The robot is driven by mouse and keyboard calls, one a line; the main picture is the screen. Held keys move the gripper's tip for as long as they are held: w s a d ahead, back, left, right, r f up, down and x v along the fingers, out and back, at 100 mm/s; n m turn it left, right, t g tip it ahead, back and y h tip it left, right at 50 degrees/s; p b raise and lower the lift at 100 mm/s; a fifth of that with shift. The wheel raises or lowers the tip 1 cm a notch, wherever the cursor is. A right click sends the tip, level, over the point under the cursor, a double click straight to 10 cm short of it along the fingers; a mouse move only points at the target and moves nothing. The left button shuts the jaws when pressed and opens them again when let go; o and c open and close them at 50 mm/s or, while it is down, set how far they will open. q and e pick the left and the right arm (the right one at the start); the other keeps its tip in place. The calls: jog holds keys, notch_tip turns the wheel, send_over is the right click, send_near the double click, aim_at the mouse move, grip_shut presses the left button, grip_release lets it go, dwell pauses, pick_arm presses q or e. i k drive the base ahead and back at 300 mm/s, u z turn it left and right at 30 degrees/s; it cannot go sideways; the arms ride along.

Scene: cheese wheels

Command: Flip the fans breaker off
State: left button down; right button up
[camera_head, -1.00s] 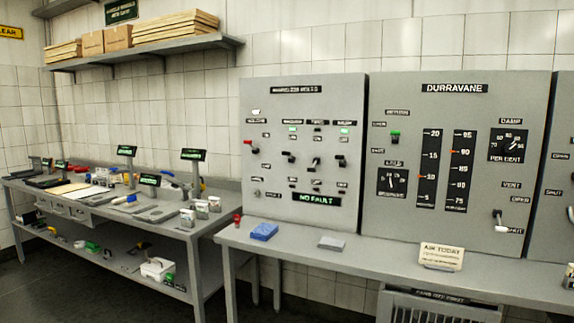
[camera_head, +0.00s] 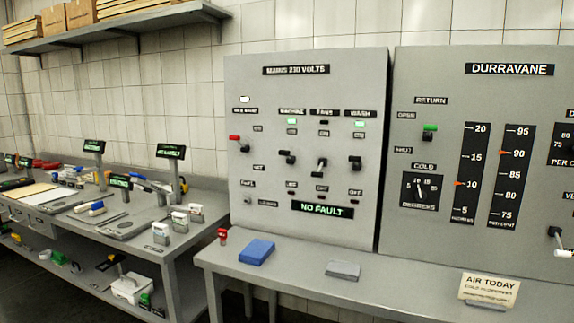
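The mains panel (camera_head: 300,90) is a grey upright board headed "MAINS 230 VOLTS". It carries a row of three breakers under labels, with FANS in the middle. The fans breaker (camera_head: 320,167) is a small dark lever with a pale stem that appears to hang downward; its exact setting is too small to tell. The lamp under its label looks dark. The left breaker (camera_head: 289,158) and the wash breaker (camera_head: 355,162) have green lamps lit above them. A red-tipped main lever (camera_head: 236,138) is at the left. Neither gripper is in view.
A bench (camera_head: 300,277) runs below the panel, holding a blue block (camera_head: 257,252), a grey block (camera_head: 343,269), a small red item (camera_head: 223,236) and an "AIR TODAY" sign (camera_head: 489,289). The Durravane panel (camera_head: 455,110) stands to the right. A cluttered side table (camera_head: 185,240) is at left.

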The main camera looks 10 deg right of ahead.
aim_at(319, 170)
jog(key=z, duration=0.35)
jog(key=i, duration=0.75)
jog(key=z, duration=0.75)
